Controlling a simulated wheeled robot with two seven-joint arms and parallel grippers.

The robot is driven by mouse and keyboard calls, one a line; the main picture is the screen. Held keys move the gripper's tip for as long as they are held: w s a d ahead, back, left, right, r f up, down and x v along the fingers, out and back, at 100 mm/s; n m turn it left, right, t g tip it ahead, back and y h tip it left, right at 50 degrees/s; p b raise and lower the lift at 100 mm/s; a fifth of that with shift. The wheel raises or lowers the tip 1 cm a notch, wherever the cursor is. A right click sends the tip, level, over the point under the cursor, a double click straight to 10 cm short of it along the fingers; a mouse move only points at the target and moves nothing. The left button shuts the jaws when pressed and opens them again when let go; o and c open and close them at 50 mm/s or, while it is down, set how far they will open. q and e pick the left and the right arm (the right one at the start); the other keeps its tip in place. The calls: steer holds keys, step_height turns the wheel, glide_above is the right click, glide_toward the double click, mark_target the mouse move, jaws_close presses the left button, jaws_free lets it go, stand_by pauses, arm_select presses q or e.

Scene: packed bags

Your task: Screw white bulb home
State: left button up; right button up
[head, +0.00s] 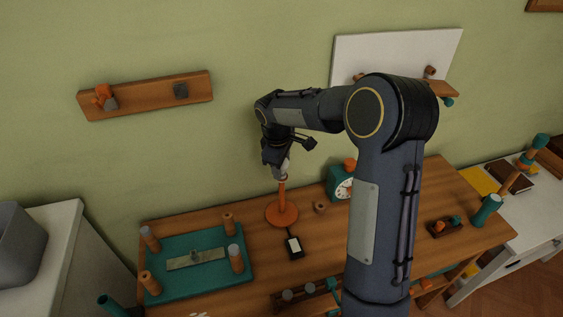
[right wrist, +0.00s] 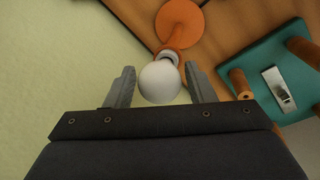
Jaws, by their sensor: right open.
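The white bulb (right wrist: 160,82) sits at the top of an orange lamp stand, seen in the right wrist view between the two fingers of my right gripper (right wrist: 161,86). The fingers are open, with a gap on each side of the bulb. In the head view my right gripper (head: 279,165) is over the top of the orange lamp stand (head: 282,213), and the bulb is mostly hidden there. The stand's round base rests on the wooden table (head: 335,237). I cannot tell how deep the bulb sits in its socket. My left gripper is not in view.
A teal board (head: 215,278) with upright pegs and a metal plate lies left of the lamp. A small dark device (head: 293,246) lies before the lamp. A teal clock (head: 340,184) stands to its right. A wall shelf (head: 147,96) hangs behind.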

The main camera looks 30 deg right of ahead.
steer(key=n+y+p, duration=0.1)
steer(key=n, duration=0.4)
steer(key=shift+r+n+t+p, duration=0.1)
steer(key=shift+n+t+p, duration=0.2)
steer(key=shift+n+p, duration=0.5)
steer(key=shift+n, duration=0.4)
steer(key=shift+n+y+p, duration=0.3)
steer(key=shift+n, duration=0.6)
steer(key=shift+r+n+p, duration=0.1)
steer(key=shift+n+p, duration=0.55)
steer(key=shift+n, duration=0.25)
steer(key=shift+n+y+p, duration=0.3)
steer(key=shift+n+p, duration=0.05)
steer(key=shift+n, duration=0.45)
steer(key=shift+s+n+p, duration=0.1)
steer(key=shift+n+p, duration=0.55)
steer(key=shift+n, duration=0.25)
steer(key=shift+n+y+p, duration=0.3)
steer(key=shift+n+p, duration=0.05)
steer(key=shift+n, duration=0.45)
steer(key=shift+f, duration=0.2)
